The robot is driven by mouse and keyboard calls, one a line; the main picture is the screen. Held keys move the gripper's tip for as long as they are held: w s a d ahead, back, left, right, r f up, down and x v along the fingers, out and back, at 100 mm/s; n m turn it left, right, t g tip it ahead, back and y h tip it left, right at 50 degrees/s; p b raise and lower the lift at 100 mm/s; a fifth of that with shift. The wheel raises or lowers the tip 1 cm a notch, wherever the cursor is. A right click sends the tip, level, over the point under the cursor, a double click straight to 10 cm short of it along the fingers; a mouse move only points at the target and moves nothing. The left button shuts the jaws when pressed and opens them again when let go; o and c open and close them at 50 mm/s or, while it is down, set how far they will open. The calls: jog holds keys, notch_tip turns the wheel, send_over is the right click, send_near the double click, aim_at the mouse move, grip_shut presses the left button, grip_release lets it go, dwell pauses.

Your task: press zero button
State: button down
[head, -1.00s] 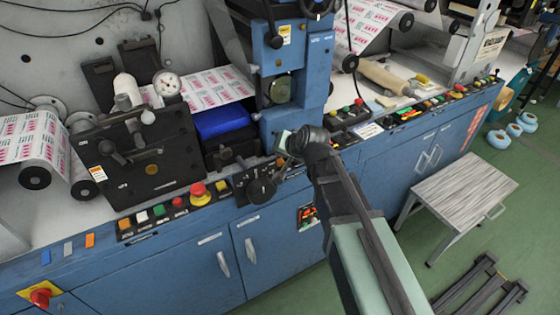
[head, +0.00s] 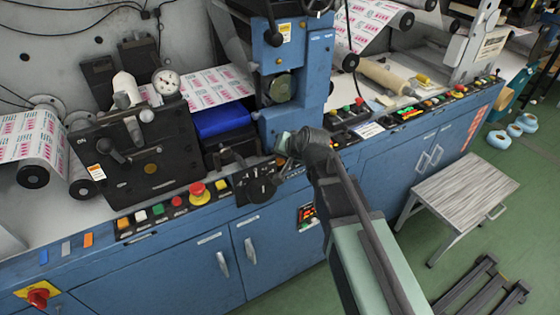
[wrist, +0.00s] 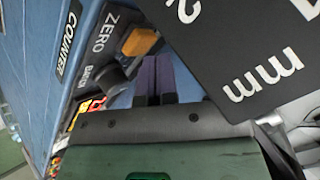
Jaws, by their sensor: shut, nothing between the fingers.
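In the wrist view, an orange button (wrist: 141,41) sits beside the white ZERO label (wrist: 103,33) on a dark part of the blue panel. My gripper (wrist: 156,60) is shut and empty; its dark purple fingers point to just right of and below the orange button in the picture. I see a gap between fingers and button in the picture, but cannot tell their distance in depth.
A black plate marked "mm" (wrist: 245,70) stands close to the right of the fingers. A dark knob (wrist: 106,80) is left of them. In the head view, a counter with red digits (head: 306,213) and a red mushroom button (head: 197,190) are on the blue cabinet front.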

aim_at(282, 160)
jog(key=shift+f+b, duration=0.5)
jog(key=shift+b, duration=0.05)
dwell(0.4)
jog(key=shift+r+p, duration=0.95)
notch_tip(282, 160, up, 5)
jog(key=p, duration=0.5)
jog(key=shift+r, duration=0.1)
dwell(0.4)
